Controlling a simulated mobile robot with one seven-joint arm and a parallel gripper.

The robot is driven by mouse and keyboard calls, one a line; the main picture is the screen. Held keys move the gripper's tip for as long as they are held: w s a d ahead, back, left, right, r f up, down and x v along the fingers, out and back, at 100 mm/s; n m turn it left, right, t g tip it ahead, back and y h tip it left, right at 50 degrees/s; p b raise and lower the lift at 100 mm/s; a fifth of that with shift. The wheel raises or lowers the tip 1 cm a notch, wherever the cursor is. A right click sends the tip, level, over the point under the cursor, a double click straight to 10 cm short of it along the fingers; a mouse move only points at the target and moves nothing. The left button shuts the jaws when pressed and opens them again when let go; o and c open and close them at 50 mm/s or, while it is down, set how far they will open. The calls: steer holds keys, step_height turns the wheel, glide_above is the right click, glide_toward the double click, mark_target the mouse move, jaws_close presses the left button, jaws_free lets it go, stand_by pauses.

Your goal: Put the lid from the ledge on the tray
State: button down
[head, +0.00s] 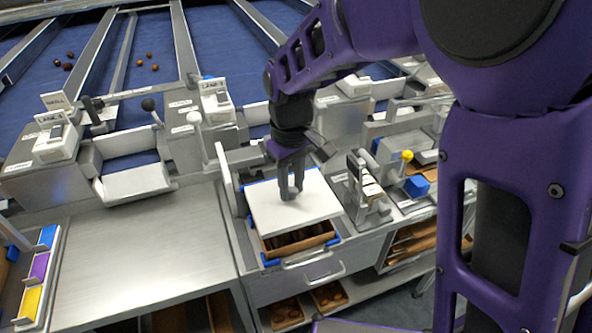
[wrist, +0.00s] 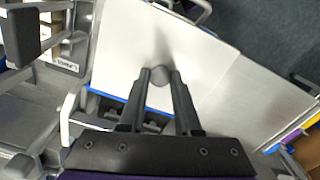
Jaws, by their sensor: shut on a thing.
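My gripper (head: 291,193) is shut on the round knob of the lid (head: 268,213), a flat white square panel. The grey knob shows between the fingertips (wrist: 159,76) in the wrist view, with the white lid (wrist: 140,45) spread beneath. Directly below the lid is the brown tray (head: 302,254), holding dark dates, set between blue corner pieces. The lid hides most of the tray; its front wall and a dark strip of contents show under the lid's front edge. I cannot tell whether the lid touches the rim.
A bare steel worktop (head: 150,255) lies to the left. A lever fixture (head: 368,190) and a blue block (head: 416,187) stand to the right. A drawer handle (head: 313,273) juts out in front, above a lower shelf with more trays (head: 330,296). Lane machines line the back.

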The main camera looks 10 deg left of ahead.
mark_target(292, 204)
steer(key=shift+f+b, duration=1.6)
steer(key=shift+f, duration=1.3)
steer(key=shift+f+b, duration=0.4)
steer(key=shift+f, duration=0.4)
steer(key=shift+c, duration=0.6)
jaws_free()
steer(key=shift+r, duration=0.1)
steer(key=shift+r+p, duration=2.05)
steer(key=shift+r, duration=1.4)
